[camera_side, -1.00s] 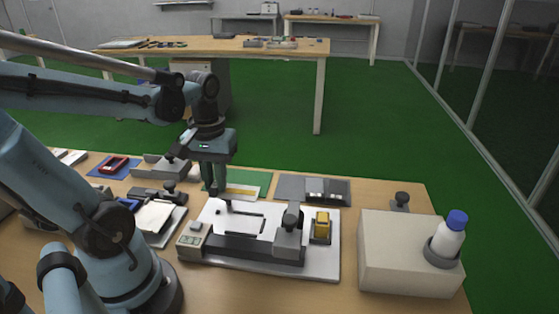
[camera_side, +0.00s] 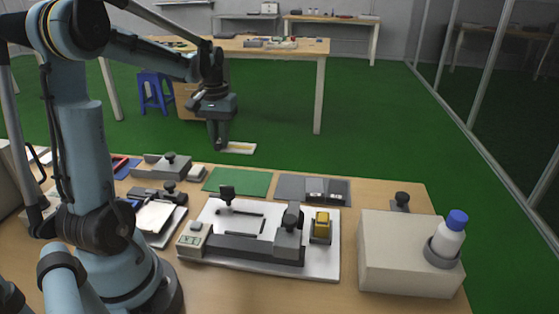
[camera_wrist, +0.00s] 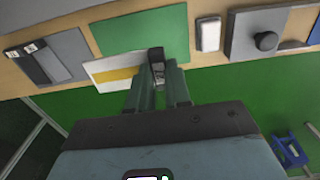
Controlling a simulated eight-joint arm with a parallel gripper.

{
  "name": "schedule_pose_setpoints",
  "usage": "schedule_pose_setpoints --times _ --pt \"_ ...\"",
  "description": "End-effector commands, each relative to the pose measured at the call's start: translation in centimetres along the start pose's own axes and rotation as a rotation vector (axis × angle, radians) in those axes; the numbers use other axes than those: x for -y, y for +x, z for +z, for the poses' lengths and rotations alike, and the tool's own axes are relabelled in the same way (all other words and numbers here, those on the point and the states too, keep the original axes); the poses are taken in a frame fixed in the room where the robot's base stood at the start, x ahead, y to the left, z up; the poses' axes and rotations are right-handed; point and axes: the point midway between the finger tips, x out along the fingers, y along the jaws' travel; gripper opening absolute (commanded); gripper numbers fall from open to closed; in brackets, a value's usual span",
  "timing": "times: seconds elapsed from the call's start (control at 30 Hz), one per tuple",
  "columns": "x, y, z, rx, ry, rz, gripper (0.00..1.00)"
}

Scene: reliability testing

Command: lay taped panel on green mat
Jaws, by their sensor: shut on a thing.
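The taped panel (camera_side: 238,148) is a thin white plate with a yellow tape strip. My gripper (camera_side: 218,146) is shut on its left edge and holds it in the air, roughly level. In the side view it shows against the floor, above and behind the green mat (camera_side: 237,182). The mat lies flat and bare on the bench. In the wrist view, my gripper (camera_wrist: 158,62) has the panel (camera_wrist: 108,72) out to its left, overlapping the near edge of the mat (camera_wrist: 145,32). The exact grip contact is partly hidden by the fingers.
A grey tray with dark pieces (camera_side: 313,190) lies right of the mat. A white fixture plate (camera_side: 255,222) with a clamp and a yellow block (camera_side: 322,225) stands in front. A grey block with a knob (camera_side: 168,165) is left of the mat. A bottle (camera_side: 449,236) stands at far right.

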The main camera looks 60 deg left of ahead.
Motion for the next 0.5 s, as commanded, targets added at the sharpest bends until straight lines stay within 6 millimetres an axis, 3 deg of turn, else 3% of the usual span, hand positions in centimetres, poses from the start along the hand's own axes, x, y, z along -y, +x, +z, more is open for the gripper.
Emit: schedule_pose_setpoints --times 0.07,0.3,0.5 --pt "0.8 0.6 -1.3 0.000 -0.002 0.000 0.00" --pt "0.5 4.8 -1.0 0.000 0.001 0.000 0.00" --pt "0.5 6.3 -0.9 0.000 0.001 0.000 0.00"
